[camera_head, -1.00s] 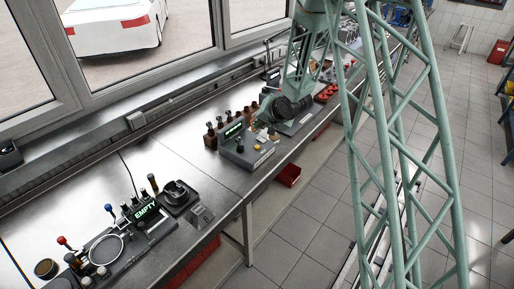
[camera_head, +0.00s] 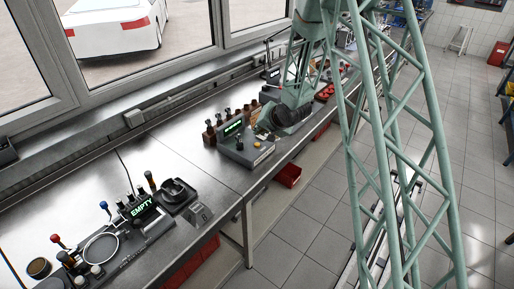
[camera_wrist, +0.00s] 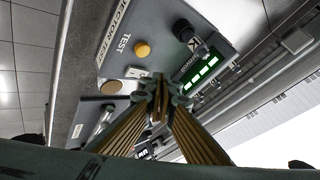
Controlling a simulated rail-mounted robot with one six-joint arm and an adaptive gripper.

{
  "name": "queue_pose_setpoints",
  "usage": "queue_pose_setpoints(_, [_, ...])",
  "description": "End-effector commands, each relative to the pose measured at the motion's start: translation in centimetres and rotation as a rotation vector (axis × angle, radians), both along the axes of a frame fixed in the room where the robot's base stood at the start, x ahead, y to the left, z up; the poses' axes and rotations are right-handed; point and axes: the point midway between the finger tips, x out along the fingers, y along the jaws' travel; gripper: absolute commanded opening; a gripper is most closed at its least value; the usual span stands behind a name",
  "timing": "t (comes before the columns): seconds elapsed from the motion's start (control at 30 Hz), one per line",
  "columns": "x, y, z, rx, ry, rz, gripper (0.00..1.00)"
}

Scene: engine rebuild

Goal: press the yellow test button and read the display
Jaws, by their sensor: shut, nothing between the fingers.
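The yellow test button (camera_wrist: 142,48) sits beside the word TEST on a grey tester box (camera_wrist: 190,14) in the wrist view. In the head view the button (camera_head: 257,145) is on the front of the box (camera_head: 240,158). My gripper (camera_wrist: 159,80) is shut and empty. Its tips appear just below the button in the wrist picture; contact is not visible. In the head view the arm covers part of the box's right side.
A second station at the front left has a display (camera_head: 143,207) reading EMPTY, with knobs and a ring around it. Brown bottles stand behind the tester. A red bin (camera_head: 289,175) is below the bench edge. The bench (camera_head: 190,160) between the stations is clear.

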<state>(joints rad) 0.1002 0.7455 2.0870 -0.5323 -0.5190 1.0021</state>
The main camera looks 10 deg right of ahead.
Motion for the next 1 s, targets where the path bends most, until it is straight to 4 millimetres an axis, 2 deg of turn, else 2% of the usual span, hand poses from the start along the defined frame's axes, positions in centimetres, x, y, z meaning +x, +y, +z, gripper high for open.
queue_pose_setpoints(0.2, [0.0, 0.0, -2.0, 0.001, 0.000, -0.001, 0.00])
queue_pose_setpoints(0.4, [0.0, 0.0, -3.1, 0.000, -0.001, -0.001, 0.00])
queue_pose_setpoints(1.0, [0.0, 0.0, -3.7, 0.000, -0.001, -0.001, 0.00])
